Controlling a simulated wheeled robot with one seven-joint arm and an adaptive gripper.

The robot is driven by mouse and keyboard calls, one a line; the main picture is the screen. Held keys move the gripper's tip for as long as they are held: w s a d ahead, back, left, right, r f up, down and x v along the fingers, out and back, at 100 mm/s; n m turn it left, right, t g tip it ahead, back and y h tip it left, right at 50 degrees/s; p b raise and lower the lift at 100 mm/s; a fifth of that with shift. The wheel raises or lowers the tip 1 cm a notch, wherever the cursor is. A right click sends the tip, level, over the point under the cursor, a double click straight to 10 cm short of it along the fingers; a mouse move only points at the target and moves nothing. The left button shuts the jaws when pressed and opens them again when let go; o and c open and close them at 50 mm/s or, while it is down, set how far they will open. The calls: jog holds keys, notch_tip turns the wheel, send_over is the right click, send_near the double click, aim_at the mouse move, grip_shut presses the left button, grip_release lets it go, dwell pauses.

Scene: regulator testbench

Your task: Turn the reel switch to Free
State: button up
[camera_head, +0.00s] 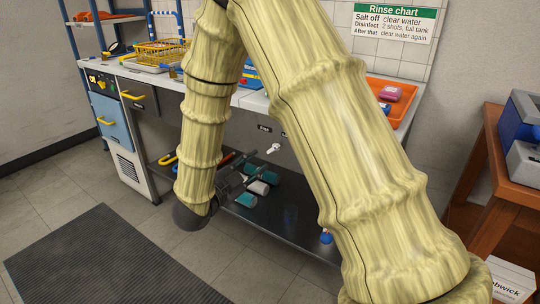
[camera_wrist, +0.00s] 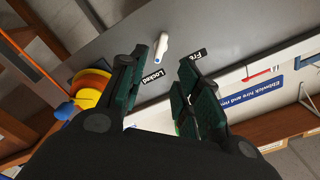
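The reel switch is a small white lever (camera_wrist: 161,47) on a grey panel. The "Free" label (camera_wrist: 197,54) is to the right, partly hidden by a finger. The switch also shows in the head view (camera_head: 273,148) on the bench front, below small dark labels. My gripper (camera_wrist: 161,66) is open and empty, its dark green-padded fingers spread on either side of the switch's line, apart from it. In the head view my gripper (camera_head: 254,176) is in front of the panel, lower left of the switch.
An orange and yellow reel (camera_wrist: 90,88) with a blue knob (camera_wrist: 66,111) is left in the wrist view. Below the bench, a dark shelf (camera_head: 265,232) holds several cylinders. An orange tray (camera_head: 403,94) sits on the bench; a wooden table (camera_head: 488,150) stands right.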

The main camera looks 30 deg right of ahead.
aim_at(272, 150)
jog(key=b+x, duration=0.1)
jog(key=x, duration=0.8)
jog(key=shift+b, duration=0.35)
grip_shut()
